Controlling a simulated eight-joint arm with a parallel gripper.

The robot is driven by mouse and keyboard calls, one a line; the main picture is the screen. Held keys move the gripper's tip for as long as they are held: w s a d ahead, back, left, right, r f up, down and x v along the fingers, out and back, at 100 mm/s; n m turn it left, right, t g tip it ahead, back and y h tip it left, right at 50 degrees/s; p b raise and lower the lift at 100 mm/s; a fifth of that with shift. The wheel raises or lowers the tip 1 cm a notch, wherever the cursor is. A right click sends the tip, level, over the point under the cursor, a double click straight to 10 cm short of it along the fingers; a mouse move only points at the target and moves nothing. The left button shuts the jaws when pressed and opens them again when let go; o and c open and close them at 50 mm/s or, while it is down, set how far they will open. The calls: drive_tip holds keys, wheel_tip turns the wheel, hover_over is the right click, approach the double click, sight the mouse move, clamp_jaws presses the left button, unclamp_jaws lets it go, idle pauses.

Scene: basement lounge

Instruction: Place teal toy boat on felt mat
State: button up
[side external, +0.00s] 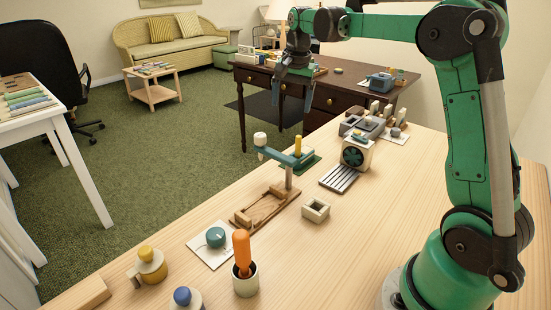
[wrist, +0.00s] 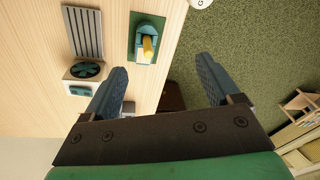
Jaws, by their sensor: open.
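The green felt mat (wrist: 136,58) lies on the wooden table in the wrist view, and a corner shows in the side view (side external: 311,169). What looks like the teal toy boat (wrist: 150,29), with a pale cabin and yellow funnel, rests on the mat. In the side view its yellow funnel (side external: 298,146) stands up, while much of the rest is hidden behind a teal crane-like stand. My gripper (side external: 291,97) is open and empty, raised above and apart from the boat. Its spread fingers also show in the wrist view (wrist: 162,75).
The crane-like stand (side external: 287,180) is just in front of the mat. A pale box with a dark fan (side external: 354,155) and slatted tray is to the right. An orange-handled tool in a cup (side external: 243,258) stands nearer. A dark desk (side external: 260,77) stands behind.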

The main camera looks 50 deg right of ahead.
drive_tip(key=s+a+f+n+t, duration=0.2)
drive_tip(key=s+a+n, duration=0.4)
drive_tip(key=a, duration=0.2)
drive_tip(key=s+a+f+n+t, duration=0.1)
drive_tip(key=s+a+n+t, duration=0.2)
drive_tip(key=s+a+n, duration=0.4)
drive_tip(key=shift+a+f+t+y, duration=0.3)
drive_tip(key=shift+a+f+y, duration=0.1)
drive_tip(key=shift+a, duration=0.5)
